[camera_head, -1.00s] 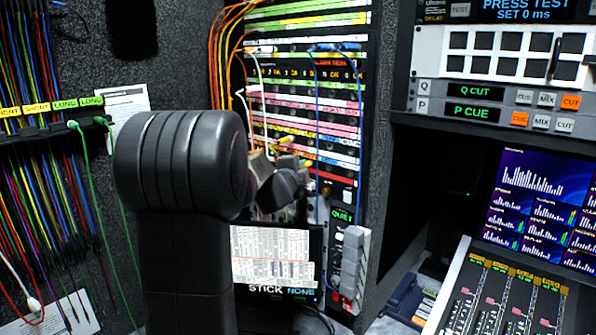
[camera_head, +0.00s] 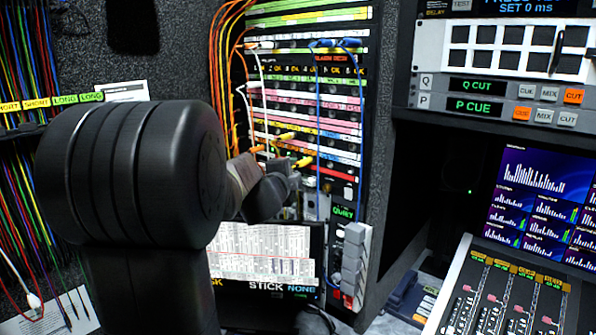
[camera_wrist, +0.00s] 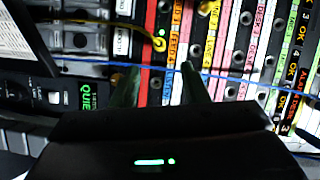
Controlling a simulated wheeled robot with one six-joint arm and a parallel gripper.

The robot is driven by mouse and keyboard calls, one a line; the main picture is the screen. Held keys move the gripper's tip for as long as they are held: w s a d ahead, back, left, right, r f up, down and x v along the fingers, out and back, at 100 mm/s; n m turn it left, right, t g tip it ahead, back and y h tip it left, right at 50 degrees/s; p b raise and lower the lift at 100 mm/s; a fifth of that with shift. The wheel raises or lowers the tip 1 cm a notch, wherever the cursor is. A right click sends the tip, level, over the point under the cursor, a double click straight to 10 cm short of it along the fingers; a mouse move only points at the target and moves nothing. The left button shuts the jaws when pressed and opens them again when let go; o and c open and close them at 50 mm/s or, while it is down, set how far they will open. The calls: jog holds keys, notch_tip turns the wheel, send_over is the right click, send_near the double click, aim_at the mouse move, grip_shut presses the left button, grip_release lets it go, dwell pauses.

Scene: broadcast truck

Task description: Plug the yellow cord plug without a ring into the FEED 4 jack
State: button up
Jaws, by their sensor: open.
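In the wrist view a yellow plug (camera_wrist: 158,44) sits at the rack face beside a red strip, with its yellow cord running off to the upper left. I cannot tell which has a ring. My gripper (camera_wrist: 160,72) is open, its fingers apart just below the nearer yellow plug, nothing held.
A blue cord (camera_wrist: 90,68) crosses the wrist view at my fingers. Blue and white cords hang over the rack in the head view. A monitor (camera_head: 262,252) stands below, and a grey connector block (camera_head: 353,262) is at its right. A mixing desk (camera_head: 500,300) is at the right.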

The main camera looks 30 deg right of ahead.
aim_at(302, 164)
jog(key=v, duration=0.6)
jog(key=shift+s+a, duration=0.25)
jog(key=p+x, duration=0.1)
jog(key=x, duration=1.3)
jog(key=shift+s+a, duration=0.15)
